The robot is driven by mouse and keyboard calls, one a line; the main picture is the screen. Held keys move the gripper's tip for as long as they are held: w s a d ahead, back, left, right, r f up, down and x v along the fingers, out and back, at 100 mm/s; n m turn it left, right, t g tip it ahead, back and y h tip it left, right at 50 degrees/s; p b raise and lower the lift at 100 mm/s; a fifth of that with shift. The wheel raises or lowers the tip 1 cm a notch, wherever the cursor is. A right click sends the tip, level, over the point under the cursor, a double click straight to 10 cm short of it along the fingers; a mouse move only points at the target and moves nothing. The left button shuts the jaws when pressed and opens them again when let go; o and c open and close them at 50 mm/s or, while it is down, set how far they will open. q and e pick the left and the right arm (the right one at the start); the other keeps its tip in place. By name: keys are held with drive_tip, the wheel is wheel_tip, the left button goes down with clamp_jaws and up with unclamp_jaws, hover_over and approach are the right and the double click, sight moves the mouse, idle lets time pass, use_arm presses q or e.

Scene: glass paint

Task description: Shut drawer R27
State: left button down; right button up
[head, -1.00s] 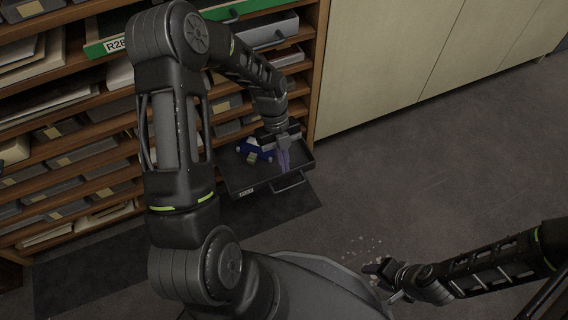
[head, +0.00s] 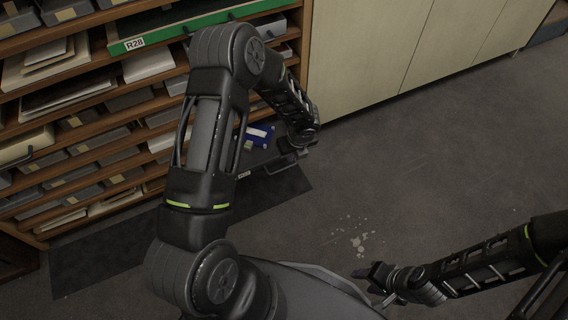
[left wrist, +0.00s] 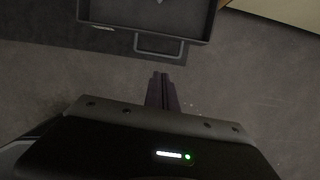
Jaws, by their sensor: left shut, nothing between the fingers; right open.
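A dark grey drawer (head: 262,160) stands pulled out low in the shelf unit, partly hidden by my left arm. Its small front label is too small to read surely; it fits R27. A blue and white item lies inside. In the left wrist view the drawer's front (left wrist: 120,35) and its bar handle (left wrist: 158,47) show at the top. My left gripper (left wrist: 161,76) is shut and empty, with its fingertips just outside the handle; contact cannot be told. In the head view its fingers are hidden. My right gripper (head: 372,277) is open and empty, above the floor at the lower right.
A green-fronted drawer (head: 200,25) labelled R28 sticks out higher up. Wooden shelves (head: 60,150) hold trays and papers. Pale cabinets (head: 400,45) stand to the right. Pale spots (head: 358,236) mark the floor. The floor at right is clear.

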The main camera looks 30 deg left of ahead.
use_arm(q)
drive_tip(key=shift+w+n, duration=0.15)
drive_tip(key=shift+n, duration=0.15)
drive_tip(key=w+a+f+b, duration=0.3)
drive_tip(key=a+f+b, duration=0.1)
drive_tip(key=f, duration=0.5)
drive_tip(key=shift+w+a+f, duration=0.3)
drive_tip(key=shift+a+f, duration=0.05)
drive_tip(key=shift+a, duration=0.3)
drive_tip(key=shift+a, duration=0.1)
